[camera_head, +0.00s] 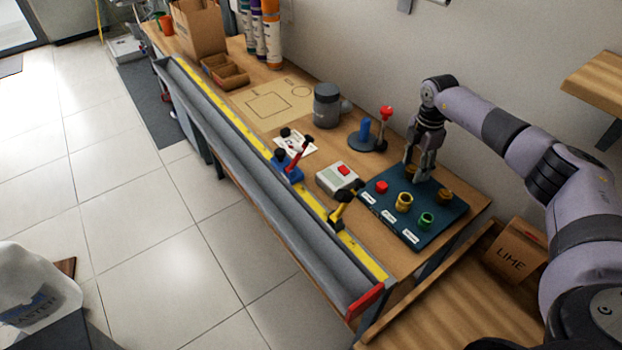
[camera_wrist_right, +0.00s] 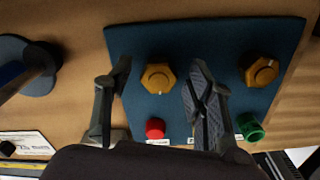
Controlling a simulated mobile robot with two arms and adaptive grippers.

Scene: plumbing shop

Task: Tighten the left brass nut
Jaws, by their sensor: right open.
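The left brass nut (camera_wrist_right: 158,77) is a hexagonal knob with a slot-like mark, on the dark blue board (camera_head: 440,215). In the right wrist view it lies between the two fingers of my right gripper (camera_wrist_right: 160,80), with gaps on both sides. In the head view my right gripper (camera_head: 418,172) points down over the board's far left corner, and the nut (camera_head: 409,171) shows partly behind its fingers. The gripper is open. A second brass nut (camera_wrist_right: 262,70) sits to the right. My left gripper is not in view.
The board also holds a red piece (camera_head: 381,187), a yellow brass fitting (camera_head: 404,202) and a green piece (camera_head: 426,220) along its labelled front. A grey box with a red button (camera_head: 339,177) and a round stand (camera_head: 368,142) are to the left. A LIME box (camera_head: 515,252) is at right.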

